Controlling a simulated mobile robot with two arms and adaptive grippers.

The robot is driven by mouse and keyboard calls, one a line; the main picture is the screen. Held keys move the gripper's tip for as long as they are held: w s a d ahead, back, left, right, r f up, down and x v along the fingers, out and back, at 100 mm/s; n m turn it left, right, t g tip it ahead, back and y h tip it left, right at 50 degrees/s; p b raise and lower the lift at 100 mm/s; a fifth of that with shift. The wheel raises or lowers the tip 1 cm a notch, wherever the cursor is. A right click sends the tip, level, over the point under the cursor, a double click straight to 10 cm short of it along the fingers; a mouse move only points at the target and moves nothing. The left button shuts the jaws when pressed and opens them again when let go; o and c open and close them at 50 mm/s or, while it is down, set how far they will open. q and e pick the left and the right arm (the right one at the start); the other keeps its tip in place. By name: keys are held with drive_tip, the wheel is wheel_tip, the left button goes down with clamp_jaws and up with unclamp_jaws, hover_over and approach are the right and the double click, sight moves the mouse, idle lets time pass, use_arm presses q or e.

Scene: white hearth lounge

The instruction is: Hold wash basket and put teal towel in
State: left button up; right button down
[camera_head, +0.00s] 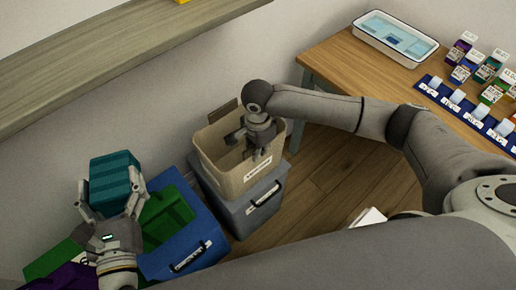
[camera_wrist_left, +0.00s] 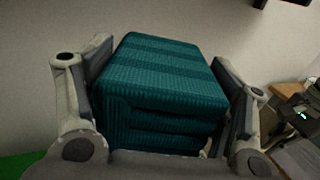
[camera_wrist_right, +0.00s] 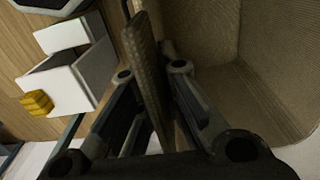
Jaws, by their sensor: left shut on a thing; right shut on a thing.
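The teal towel (camera_head: 115,181), folded into a thick block, is held up at the left in the head view. My left gripper (camera_head: 112,205) is shut on it, with one finger on each side; the left wrist view shows the towel (camera_wrist_left: 160,85) between the fingers. The tan wash basket (camera_head: 222,172) stands upright on a grey lidded box, to the right of the towel. My right gripper (camera_head: 257,150) is shut on the basket's near right wall. In the right wrist view that wall (camera_wrist_right: 146,75) runs between the fingers. The visible part of the basket's inside looks empty.
The grey box (camera_head: 255,203) is under the basket. A wooden table (camera_head: 345,62) with a white tray (camera_head: 394,40) and small cartons stands at the right. A shelf (camera_head: 90,55) runs along the wall.

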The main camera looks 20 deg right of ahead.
idle(0.3)
drive_tip(key=c, duration=1.5)
unclamp_jaws()
drive_tip(key=shift+c, duration=0.2)
drive_tip(key=shift+r, duration=0.15)
wheel_tip(320, 180, up, 12)
drive_tip(key=shift+f, duration=0.1)
drive_tip(key=shift+a, duration=0.1)
